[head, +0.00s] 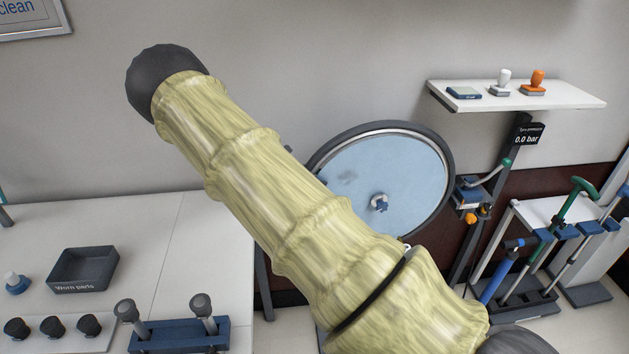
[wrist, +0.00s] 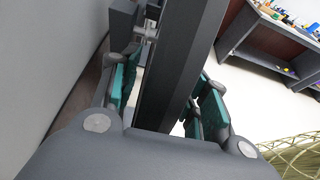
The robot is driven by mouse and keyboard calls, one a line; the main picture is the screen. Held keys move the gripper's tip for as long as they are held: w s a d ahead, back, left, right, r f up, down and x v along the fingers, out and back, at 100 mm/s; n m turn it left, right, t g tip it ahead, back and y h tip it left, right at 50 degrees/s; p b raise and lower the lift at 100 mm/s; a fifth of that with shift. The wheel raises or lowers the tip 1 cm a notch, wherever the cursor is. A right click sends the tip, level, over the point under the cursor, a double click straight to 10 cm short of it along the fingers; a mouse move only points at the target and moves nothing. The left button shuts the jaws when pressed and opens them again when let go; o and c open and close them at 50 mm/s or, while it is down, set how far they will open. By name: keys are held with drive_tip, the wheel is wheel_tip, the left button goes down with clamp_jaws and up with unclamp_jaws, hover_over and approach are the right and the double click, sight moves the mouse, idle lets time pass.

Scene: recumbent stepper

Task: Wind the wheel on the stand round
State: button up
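The wheel (head: 403,180), with a pale blue disc, a bright hub and a dark tyre, stands upright against the wall in the head view. My sleeved arm crosses in front of its lower left side. My gripper is hidden in the head view. In the wrist view my gripper (wrist: 165,75) has its teal-padded fingers apart, one on each side of a long dark bar (wrist: 183,60). Light gaps show beside the bar, so the fingers do not look closed on it. I cannot tell whether the bar is the tyre edge-on or part of the stand.
A shelf (head: 570,98) with stamps is at upper right, above a pump-like stand with a "0.0 bar" display (head: 527,135). A rack of coloured-handled tools (head: 530,296) is at lower right. A white table (head: 125,222) with a dark tray (head: 84,270) is at left.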

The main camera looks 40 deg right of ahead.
drive_tip(key=shift+w+a+r, duration=0.1)
drive_tip(key=shift+w+a, duration=0.05)
drive_tip(key=v, duration=1.1)
drive_tip(key=shift+w+a, duration=0.2)
drive_tip(key=shift+a, duration=0.15)
